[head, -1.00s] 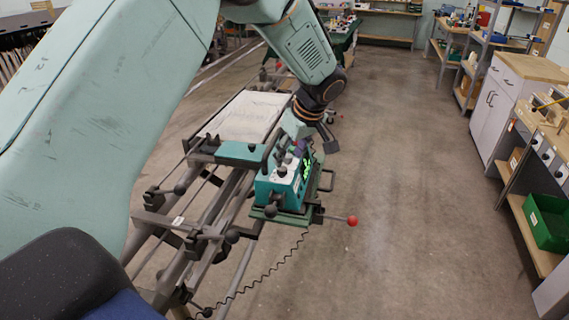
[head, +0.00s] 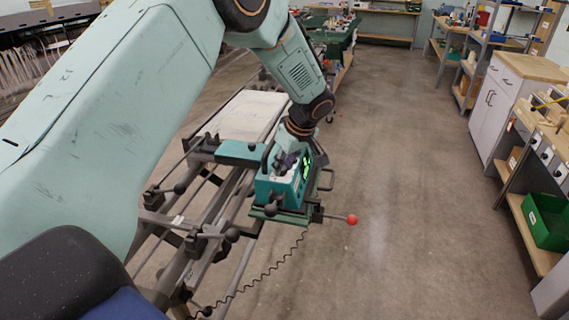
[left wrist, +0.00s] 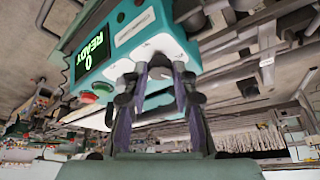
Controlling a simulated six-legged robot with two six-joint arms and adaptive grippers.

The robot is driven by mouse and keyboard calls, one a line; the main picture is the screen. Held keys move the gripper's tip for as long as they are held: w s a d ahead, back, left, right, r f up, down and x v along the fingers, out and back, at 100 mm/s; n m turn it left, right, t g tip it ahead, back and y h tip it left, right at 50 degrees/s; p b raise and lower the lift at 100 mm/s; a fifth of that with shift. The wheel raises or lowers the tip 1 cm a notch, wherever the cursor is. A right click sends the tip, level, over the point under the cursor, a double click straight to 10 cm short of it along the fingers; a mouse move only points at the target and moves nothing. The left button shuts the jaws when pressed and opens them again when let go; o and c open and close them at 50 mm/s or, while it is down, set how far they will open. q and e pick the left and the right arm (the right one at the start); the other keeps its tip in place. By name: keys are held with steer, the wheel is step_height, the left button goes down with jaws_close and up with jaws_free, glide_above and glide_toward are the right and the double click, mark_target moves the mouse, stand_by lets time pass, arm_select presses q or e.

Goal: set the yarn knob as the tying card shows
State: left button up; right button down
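The teal knotting machine (head: 280,190) sits on a green carriage on the frame, its green-lit screen facing right. In the left wrist view the teal machine (left wrist: 165,35) shows a screen (left wrist: 91,51) reading 0 and READY, beside a red button (left wrist: 88,98) and a green button (left wrist: 103,88). A dark round knob (left wrist: 160,68) stands on its pale panel. My left gripper (left wrist: 160,75) is open, with a fingertip on each side of this knob; contact cannot be told. In the head view my left gripper (head: 287,160) is over the machine's top. I cannot make out a tying card.
A red-ended lever (head: 351,219) sticks out to the right of the carriage. A coiled cable (head: 262,284) hangs below it. The grey rail frame (head: 205,232) runs beneath. A green bin (head: 546,222) is on the right bench's shelf. The floor between is clear.

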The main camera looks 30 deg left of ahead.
arm_select(q)
jaws_close()
steer(key=shift+m, duration=0.4)
steer(key=m, duration=0.1)
steer(key=m+t+b, duration=0.1)
steer(key=m, duration=0.1)
steer(key=shift+s+a+h, duration=0.15)
steer(key=shift+s+h, duration=0.05)
steer(key=shift+h, duration=0.2)
steer(key=shift+s+a+m+t+h, duration=0.1)
steer(key=shift+m+t+h, duration=0.45)
steer(key=shift+m, duration=1.45)
steer(key=shift+t, duration=0.25)
steer(key=o, duration=0.6)
jaws_free()
